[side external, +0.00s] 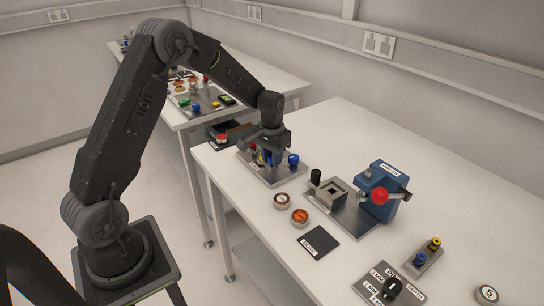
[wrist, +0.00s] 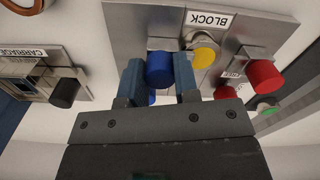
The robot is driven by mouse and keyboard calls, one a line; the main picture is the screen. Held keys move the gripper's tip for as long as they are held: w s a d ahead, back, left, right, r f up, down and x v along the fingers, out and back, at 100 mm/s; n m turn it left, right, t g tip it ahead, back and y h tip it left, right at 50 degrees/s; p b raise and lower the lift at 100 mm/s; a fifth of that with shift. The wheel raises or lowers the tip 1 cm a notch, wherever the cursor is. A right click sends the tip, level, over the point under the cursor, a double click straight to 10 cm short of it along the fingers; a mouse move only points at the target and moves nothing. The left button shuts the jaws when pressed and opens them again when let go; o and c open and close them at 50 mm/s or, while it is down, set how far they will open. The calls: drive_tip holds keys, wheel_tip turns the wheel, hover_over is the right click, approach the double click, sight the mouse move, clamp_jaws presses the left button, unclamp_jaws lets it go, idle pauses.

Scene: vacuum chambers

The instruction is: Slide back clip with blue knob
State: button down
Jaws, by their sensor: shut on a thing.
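The blue knob (wrist: 160,68) sits between the two fingers of my gripper (wrist: 158,64) in the wrist view, and the fingers are shut on its sides. A second bit of blue shows just below it, mostly hidden by my gripper. The clip under the knob is hidden. The knob is over the metal plate (wrist: 150,24) with the BLOCK label (wrist: 208,20). In the side view my gripper (side external: 270,154) reaches down over this plate (side external: 280,179), and a blue knob (side external: 293,160) shows at its right.
A yellow knob (wrist: 202,52) and a red knob (wrist: 265,76) stand close on the right in the wrist view. The CARRIAGE unit with a black knob (wrist: 64,92) is at left. The blue vise-like unit (side external: 381,187) stands farther right on the table (side external: 360,130).

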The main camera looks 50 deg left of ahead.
drive_tip(key=shift+d, duration=1.4)
drive_tip(key=c, duration=0.9)
unclamp_jaws()
drive_tip(key=shift+o, duration=0.2)
drive_tip(key=shift+r, duration=0.1)
wheel_tip(320, 180, up, 14)
drive_tip(key=s+d+r+m+t, duration=0.1)
drive_tip(key=s+d+r+t, duration=0.1)
drive_tip(key=s+d+r, duration=0.4)
drive_tip(key=s+d+m+t, duration=0.1)
drive_tip(key=s+d, duration=0.2)
drive_tip(key=s, duration=0.6)
drive_tip(key=s+d+m+t, duration=0.1)
drive_tip(key=s+d+t, duration=0.1)
drive_tip(key=s, duration=0.8)
drive_tip(key=shift+d+r+t, duration=0.2)
drive_tip(key=shift+d+t, duration=0.1)
drive_tip(key=shift+d, duration=0.55)
